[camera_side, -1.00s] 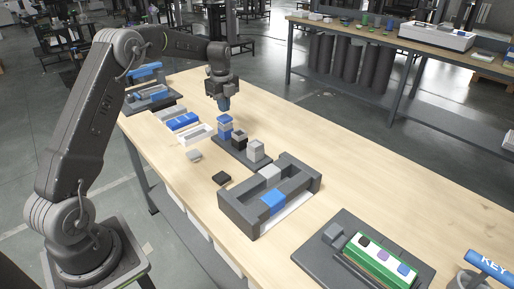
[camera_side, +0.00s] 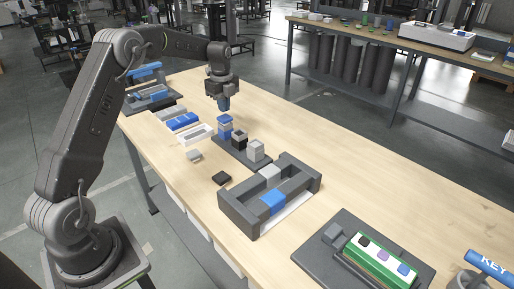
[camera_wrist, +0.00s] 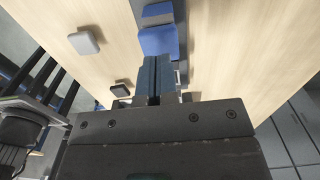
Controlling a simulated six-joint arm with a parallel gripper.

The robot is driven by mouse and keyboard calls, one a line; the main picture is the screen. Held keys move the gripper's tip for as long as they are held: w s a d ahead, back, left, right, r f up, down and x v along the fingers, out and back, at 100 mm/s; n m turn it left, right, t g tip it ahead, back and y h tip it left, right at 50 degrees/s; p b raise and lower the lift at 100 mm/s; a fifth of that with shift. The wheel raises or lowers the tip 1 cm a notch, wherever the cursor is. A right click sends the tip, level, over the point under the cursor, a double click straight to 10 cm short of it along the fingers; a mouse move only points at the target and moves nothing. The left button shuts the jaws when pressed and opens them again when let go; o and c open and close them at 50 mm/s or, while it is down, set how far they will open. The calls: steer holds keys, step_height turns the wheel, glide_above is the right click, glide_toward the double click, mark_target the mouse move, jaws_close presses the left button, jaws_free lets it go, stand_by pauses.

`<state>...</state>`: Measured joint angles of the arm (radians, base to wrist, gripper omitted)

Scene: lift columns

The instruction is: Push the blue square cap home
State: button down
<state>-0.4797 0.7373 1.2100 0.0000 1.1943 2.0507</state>
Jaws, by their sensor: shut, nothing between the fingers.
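The blue square cap (camera_side: 225,119) sits on top of the blue column at the far end of a dark base plate (camera_side: 232,151). A pale band shows under the cap in the side view. The cap also shows as a blue square in the wrist view (camera_wrist: 158,42). My gripper (camera_side: 224,108) is shut and empty, pointing down just above the cap. I cannot tell whether its tips touch the cap. In the wrist view the closed fingers (camera_wrist: 156,78) partly cover the near side of the column.
A black-topped column (camera_side: 240,137) and a grey column (camera_side: 256,148) stand on the same plate. A loose grey cap (camera_side: 194,155) and a black cap (camera_side: 221,178) lie on the table. A dark fixture (camera_side: 240,215) stands nearer the camera. The table right of the columns is clear.

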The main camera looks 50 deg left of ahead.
mark_target(225, 117)
steer(key=shift+f, duration=0.45)
steer(key=shift+f, duration=0.7)
steer(key=shift+f, duration=0.15)
stand_by(0.9)
step_height(225, 117, up, 9)
steer(key=shift+f, duration=0.2)
stand_by(0.5)
stand_by(0.4)
